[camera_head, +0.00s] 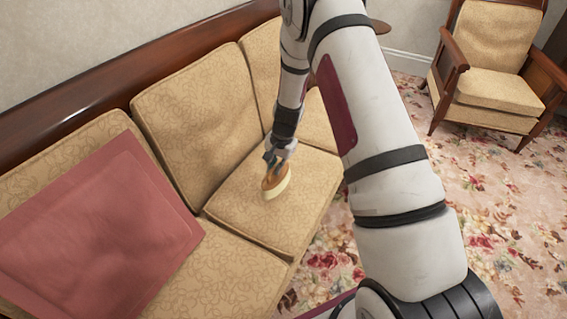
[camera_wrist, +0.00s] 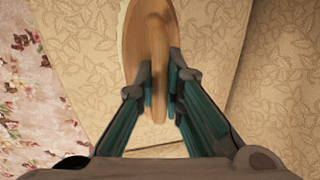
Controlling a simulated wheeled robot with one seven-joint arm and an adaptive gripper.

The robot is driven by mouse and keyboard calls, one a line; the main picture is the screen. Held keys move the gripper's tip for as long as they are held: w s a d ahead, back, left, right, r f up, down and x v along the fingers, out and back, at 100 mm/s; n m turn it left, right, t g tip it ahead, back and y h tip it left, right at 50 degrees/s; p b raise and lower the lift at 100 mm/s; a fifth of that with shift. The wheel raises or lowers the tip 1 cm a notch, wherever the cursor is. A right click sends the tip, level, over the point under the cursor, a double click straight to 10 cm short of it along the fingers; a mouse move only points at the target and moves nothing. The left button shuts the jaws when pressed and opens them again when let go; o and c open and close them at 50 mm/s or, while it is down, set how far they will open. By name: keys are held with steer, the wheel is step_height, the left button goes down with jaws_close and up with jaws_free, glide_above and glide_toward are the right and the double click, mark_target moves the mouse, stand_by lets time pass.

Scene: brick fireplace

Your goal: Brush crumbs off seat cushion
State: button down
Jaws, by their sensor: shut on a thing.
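A wooden brush (camera_head: 275,181) with pale bristles is held in my gripper (camera_head: 277,158), over or on the middle seat cushion (camera_head: 240,210) of the sofa. In the wrist view, my gripper (camera_wrist: 158,85) is shut on the raised wooden handle of the brush (camera_wrist: 137,45). The brush's oval wooden back shows beyond the fingers. The seat cushion (camera_wrist: 85,60) is tan with a leaf pattern. I cannot make out crumbs on it. Whether the bristles touch the cushion is hard to tell.
A red pillow (camera_head: 95,235) lies on the left of the sofa. Back cushions (camera_head: 195,115) stand behind the seat. A wooden armchair (camera_head: 490,65) stands at the back right. The floral carpet (camera_head: 500,190) is open on the right.

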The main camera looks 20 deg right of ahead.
steer(key=shift+r+p, duration=0.5)
steer(key=shift+r, duration=0.6)
steer(key=shift+r, duration=0.15)
steer(key=s+a+r+n+g+p, duration=0.1)
steer(key=s+a+r+n, duration=0.2)
steer(key=s+r+n, duration=0.2)
steer(key=s+a+r+n+y+p, duration=0.1)
steer(key=s+a+r+n+p, duration=0.1)
steer(key=s+r+n, duration=0.4)
steer(key=s+a+r, duration=0.1)
steer(key=s+r, duration=0.4)
steer(key=r, duration=0.8)
steer(key=shift+s+a+g, duration=0.15)
steer(key=shift+s+g, duration=0.05)
steer(key=shift+g, duration=0.2)
steer(key=shift+f+p, duration=0.15)
steer(key=shift+p, duration=0.8)
